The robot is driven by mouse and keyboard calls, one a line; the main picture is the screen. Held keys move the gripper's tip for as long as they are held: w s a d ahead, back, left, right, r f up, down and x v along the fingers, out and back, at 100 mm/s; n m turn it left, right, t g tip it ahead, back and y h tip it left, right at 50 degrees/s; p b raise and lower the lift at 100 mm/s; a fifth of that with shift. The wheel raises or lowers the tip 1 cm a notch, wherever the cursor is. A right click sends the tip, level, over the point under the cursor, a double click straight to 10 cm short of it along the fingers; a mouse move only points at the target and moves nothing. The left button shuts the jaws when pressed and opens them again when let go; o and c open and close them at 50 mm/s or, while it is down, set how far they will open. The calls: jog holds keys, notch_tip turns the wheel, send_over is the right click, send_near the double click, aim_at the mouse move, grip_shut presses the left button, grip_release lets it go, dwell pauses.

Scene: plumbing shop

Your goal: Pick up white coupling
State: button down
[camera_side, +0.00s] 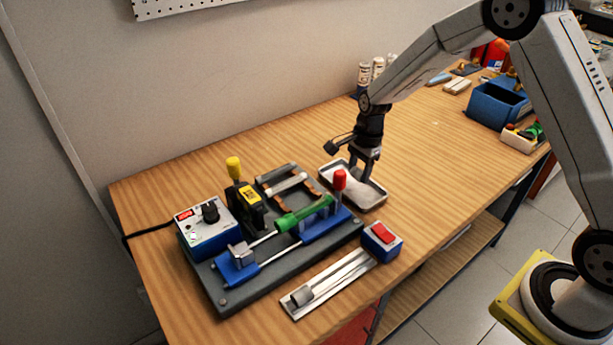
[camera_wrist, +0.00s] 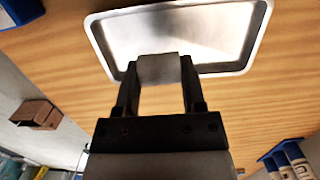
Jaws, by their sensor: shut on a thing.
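My gripper (camera_side: 363,172) points down over the metal tray (camera_side: 375,202) in the side view. In the wrist view its two dark fingers are shut on the white coupling (camera_wrist: 158,69), a short pale grey-white piece held between the fingertips. The tray (camera_wrist: 253,40) lies beyond the fingers there, and its floor looks bare around the coupling. In the side view the coupling is too small and hidden by the fingers to make out. I cannot tell whether it still touches the tray floor.
Left of the tray stands a fixture with a green-handled tool (camera_side: 305,214), a yellow-knobbed part (camera_side: 234,168) and a blue control box (camera_side: 208,228). In front lie a metal rail (camera_side: 335,283) and a red-button box (camera_side: 382,241). A blue bin (camera_side: 497,104) stands at the back right.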

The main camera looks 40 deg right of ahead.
jog(key=s+r, duration=0.9)
jog(key=s, duration=0.4)
jog(key=shift+a, duration=0.3)
jog(key=shift+s, duration=0.1)
